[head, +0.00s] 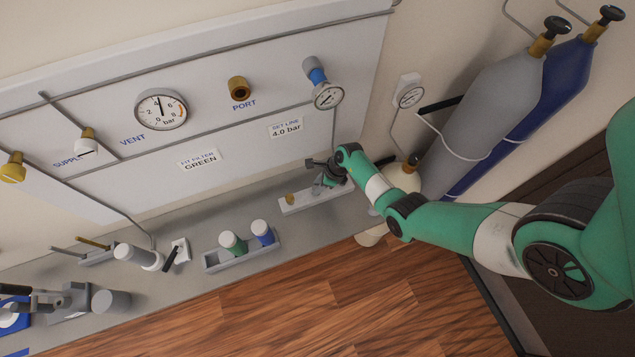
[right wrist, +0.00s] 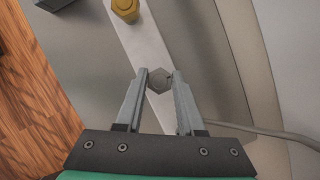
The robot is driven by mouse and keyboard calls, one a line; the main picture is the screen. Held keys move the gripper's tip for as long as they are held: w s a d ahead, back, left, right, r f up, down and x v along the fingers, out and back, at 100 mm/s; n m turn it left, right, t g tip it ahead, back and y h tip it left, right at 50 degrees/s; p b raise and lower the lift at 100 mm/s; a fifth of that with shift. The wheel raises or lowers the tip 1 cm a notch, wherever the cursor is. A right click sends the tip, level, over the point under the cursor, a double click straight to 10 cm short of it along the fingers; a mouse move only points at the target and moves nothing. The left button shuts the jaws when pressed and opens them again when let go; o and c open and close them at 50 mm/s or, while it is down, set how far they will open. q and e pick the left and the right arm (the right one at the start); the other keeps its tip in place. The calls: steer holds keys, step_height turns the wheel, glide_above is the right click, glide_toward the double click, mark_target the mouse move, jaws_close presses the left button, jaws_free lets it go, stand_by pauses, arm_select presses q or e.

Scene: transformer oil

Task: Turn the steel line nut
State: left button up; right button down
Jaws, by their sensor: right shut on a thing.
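The steel line nut (right wrist: 158,80) is a grey hexagonal piece on a pale strip, seen in the right wrist view between the fingertips of my right gripper (right wrist: 159,78). The jaws are shut on its sides. In the head view my right gripper (head: 326,174) reaches down to the pale strip (head: 312,202) at the right part of the bench, below the gauge on the line; there the gripper hides the nut. A brass nut (right wrist: 125,8) sits on the same strip, apart from the gripper, and it also shows in the head view (head: 290,198). My left gripper is not seen.
A tray (head: 214,262) with a green filter (head: 232,243) and a blue filter (head: 262,233) stands left of the strip. A thin grey line (right wrist: 260,131) runs beside the gripper. Gas cylinders (head: 490,95) stand at the right. The panel (head: 220,130) with gauges rises behind the bench.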

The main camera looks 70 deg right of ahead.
stand_by(0.3)
steer(key=c, duration=0.5)
jaws_free()
steer(key=p+v, duration=0.4)
steer(key=v, duration=0.7)
steer(key=shift+s+r, duration=0.15)
steer(key=shift+r, duration=0.2)
steer(key=shift+a, duration=0.1)
